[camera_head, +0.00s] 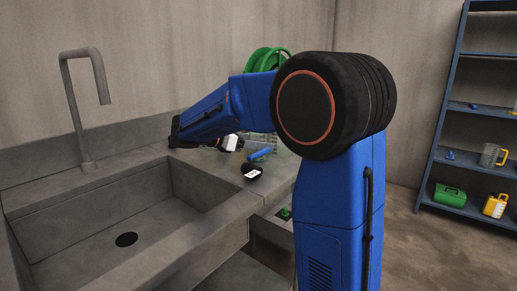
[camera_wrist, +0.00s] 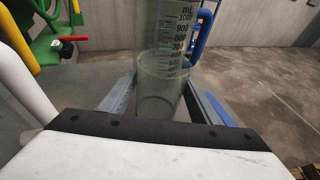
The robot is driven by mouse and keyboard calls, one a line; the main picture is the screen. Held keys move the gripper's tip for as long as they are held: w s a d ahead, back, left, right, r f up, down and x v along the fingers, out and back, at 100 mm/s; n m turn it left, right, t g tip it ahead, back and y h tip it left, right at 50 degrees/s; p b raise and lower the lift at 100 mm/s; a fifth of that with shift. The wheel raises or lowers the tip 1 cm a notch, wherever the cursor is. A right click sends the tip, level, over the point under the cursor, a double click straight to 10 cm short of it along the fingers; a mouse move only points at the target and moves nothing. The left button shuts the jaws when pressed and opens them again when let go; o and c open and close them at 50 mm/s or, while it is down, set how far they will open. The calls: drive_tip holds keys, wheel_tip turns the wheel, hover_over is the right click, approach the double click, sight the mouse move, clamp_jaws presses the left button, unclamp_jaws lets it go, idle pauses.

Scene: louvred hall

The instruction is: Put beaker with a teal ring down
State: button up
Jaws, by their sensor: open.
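A clear graduated beaker (camera_wrist: 165,65) stands upright in the wrist view, with dark volume marks and a blue handle on its right side. I cannot make out a teal ring on it. My gripper (camera_wrist: 168,92) is open, with one finger on each side of the beaker's lower part. The beaker's base is partly hidden behind the gripper body.
A sink basin (camera_head: 95,225) and a tall tap (camera_head: 78,110) lie to the left. A small black object with a white label (camera_head: 252,171) sits near the counter's front edge. A green reel (camera_head: 262,58) is behind my arm. A blue shelf (camera_head: 470,155) stands at right.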

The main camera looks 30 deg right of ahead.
drive_tip(key=c, duration=0.9)
drive_tip(key=shift+r, duration=0.1)
wheel_tip(320, 180, up, 18)
